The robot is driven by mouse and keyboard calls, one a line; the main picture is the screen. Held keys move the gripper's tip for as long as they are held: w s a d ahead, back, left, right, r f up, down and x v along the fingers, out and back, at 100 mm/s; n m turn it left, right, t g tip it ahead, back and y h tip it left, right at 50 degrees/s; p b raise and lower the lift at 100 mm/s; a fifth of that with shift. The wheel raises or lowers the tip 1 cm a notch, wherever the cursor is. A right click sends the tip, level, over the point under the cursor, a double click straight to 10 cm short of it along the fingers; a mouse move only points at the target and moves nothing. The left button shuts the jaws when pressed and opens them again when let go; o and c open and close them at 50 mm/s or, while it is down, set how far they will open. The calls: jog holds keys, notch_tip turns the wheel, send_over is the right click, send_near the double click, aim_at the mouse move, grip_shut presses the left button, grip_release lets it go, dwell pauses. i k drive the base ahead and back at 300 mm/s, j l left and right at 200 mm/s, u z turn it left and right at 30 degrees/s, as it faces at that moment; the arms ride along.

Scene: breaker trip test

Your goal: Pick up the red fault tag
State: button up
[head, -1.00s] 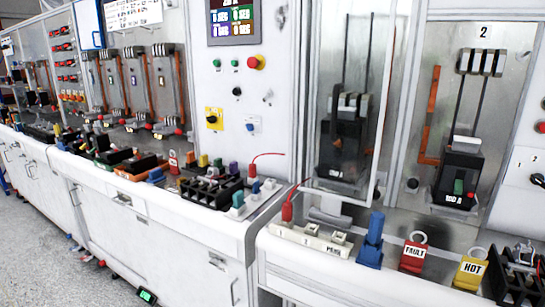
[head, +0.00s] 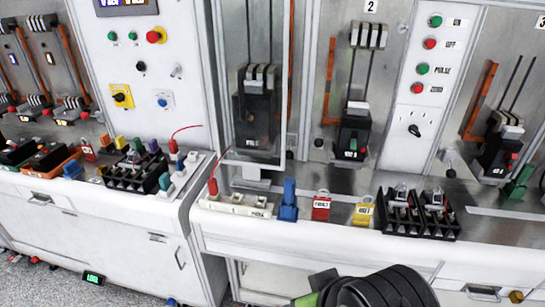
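The red fault tag (head: 321,207) stands on the front ledge of the white bench, right of centre in the head view. It is a small red block with a white label reading FAULT and a shackle loop on top. A blue clamp-like piece (head: 288,203) is just left of it, and the yellow HOT tag (head: 363,211) is just right of it. All stand apart. A dark ribbed part of my arm with a green piece shows at the bottom edge, below and in front of the tag. My gripper's fingers are not seen.
Black terminal blocks (head: 418,214) stand right of the yellow tag. A white strip (head: 236,206) with a red lead lies to the left. A clear panel (head: 253,80) with a frame rises behind at left. Another red tag (head: 88,150) is on the far-left bench.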

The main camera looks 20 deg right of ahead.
aim_at(321, 204)
jog(key=z, duration=2.25)
jog(key=j+u, duration=0.15)
jog(key=u, duration=0.25)
jog(key=j+u, duration=0.15)
jog(key=u, duration=0.25)
jog(key=k+j+u, duration=0.1)
jog(key=u, duration=0.35)
jog(key=i+j, duration=0.1)
jog(key=j, duration=0.25)
jog(key=i+j, duration=0.15)
jog(key=j, duration=0.2)
jog(key=i+j, duration=0.1)
jog(key=j, duration=0.25)
jog(key=i+j+z, duration=0.1)
jog(key=j, duration=0.25)
